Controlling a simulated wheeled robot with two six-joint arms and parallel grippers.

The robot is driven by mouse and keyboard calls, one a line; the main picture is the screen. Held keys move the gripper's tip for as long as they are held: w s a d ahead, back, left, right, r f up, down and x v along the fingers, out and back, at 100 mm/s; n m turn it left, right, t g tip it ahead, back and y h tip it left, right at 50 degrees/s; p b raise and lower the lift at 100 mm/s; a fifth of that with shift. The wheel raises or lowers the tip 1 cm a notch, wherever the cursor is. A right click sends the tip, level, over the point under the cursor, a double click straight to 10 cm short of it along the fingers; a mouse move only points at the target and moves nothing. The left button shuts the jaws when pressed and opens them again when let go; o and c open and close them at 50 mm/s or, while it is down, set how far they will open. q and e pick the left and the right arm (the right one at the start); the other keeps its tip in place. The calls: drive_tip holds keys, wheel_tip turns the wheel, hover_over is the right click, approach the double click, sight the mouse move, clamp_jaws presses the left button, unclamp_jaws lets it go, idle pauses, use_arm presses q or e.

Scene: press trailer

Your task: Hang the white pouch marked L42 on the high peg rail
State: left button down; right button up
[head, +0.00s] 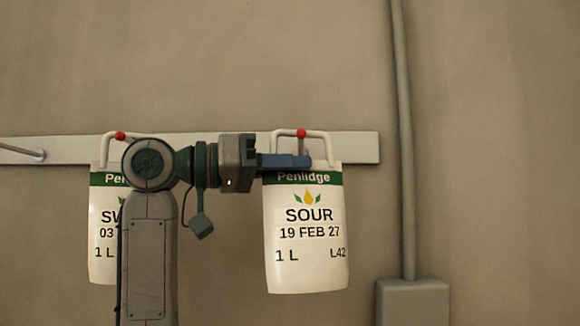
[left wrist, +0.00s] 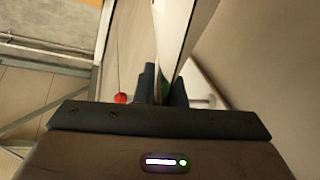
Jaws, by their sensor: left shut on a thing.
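The white pouch marked L42 (head: 307,255) has a green band, the word SOUR and the date 19 FEB 27. It hangs upright in front of the pale peg rail (head: 362,147). My left gripper (head: 302,161) is shut on its top edge, just below the white handle loop. A red-tipped peg (head: 301,133) shows at the top of that loop; I cannot tell whether the loop rests on it. In the left wrist view, the pouch (left wrist: 172,40) is seen edge-on between the fingers (left wrist: 160,85), with a red tip (left wrist: 121,98) beside them. My right gripper is not in view.
A second white pouch (head: 102,255) is at the rail on the left, partly hidden by my left arm, its loop at another red-tipped peg (head: 120,136). A grey vertical pipe (head: 405,150) runs down to a grey box (head: 413,302) right of the rail.

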use_arm(q)
drive_tip(key=shift+r, duration=0.1)
drive_tip(key=c, duration=1.4)
unclamp_jaws()
drive_tip(key=shift+s, duration=0.15)
drive_tip(key=shift+c, duration=0.2)
drive_tip(key=shift+s+a+f+b, duration=0.1)
drive_tip(key=shift+a+f+b, duration=0.1)
drive_tip(key=shift+a+b, duration=0.3)
drive_tip(key=b+v, duration=0.4)
drive_tip(key=v, duration=0.5)
drive_tip(key=shift+a, duration=0.4)
